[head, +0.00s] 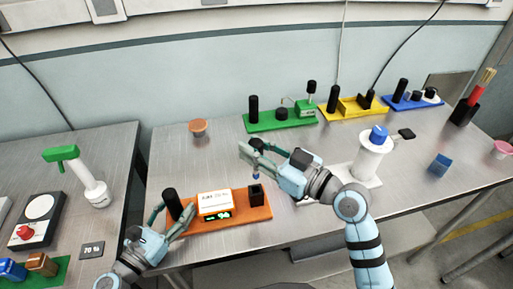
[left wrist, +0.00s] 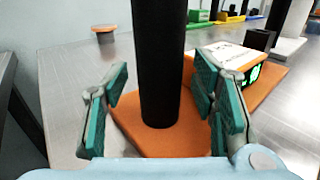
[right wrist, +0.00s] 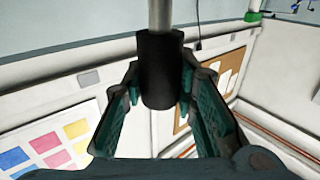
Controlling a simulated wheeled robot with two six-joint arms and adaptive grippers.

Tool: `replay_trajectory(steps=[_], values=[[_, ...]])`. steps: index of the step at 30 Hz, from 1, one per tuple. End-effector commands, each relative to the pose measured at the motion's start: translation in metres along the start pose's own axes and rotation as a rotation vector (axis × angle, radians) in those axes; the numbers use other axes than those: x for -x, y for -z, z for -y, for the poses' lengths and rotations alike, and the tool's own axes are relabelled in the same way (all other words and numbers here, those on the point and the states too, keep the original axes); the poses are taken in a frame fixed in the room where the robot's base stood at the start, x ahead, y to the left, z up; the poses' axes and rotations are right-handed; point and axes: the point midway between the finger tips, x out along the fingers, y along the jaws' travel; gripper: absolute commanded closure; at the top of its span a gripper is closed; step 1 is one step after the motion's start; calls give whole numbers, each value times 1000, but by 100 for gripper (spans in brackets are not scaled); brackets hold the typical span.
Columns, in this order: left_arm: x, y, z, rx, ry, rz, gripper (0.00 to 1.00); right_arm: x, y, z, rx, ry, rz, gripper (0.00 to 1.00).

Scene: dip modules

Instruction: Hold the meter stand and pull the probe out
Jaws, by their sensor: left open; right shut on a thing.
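The meter stand has an orange base (head: 233,220) with a black upright post (head: 171,203) at its left end. It carries a white-topped meter (head: 214,204) with a lit green display and a black square holder (head: 256,194) on the right. My left gripper (head: 171,216) is open, with its fingers on either side of the post; the left wrist view shows the post (left wrist: 160,60) between the spread pads. My right gripper (head: 257,152) is shut on the probe's black handle (right wrist: 160,75). The probe's bluish lower end (head: 256,177) is just above the holder; whether its tip is clear is too small to tell.
A white stand with a blue-capped bottle (head: 373,157) is right of my right gripper. Green (head: 281,121), yellow (head: 352,108) and blue (head: 412,102) modules line the back. An orange-brown round piece (head: 198,127) stands at back left. The tabletop between is clear.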

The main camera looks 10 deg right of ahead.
Motion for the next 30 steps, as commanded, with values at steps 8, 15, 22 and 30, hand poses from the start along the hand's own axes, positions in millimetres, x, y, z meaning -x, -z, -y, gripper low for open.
replay_trajectory(steps=[8,15,22,30], values=[[0,0,0,0,0,0,47,0,0,0,0,0,0,100],[0,-2,0,0,0,0,47,0,2,0,0,0,0,100],[0,-29,0,-1,0,0,47,0,27,0,0,0,0,100],[0,-62,0,0,0,0,47,0,57,0,0,0,0,100]])
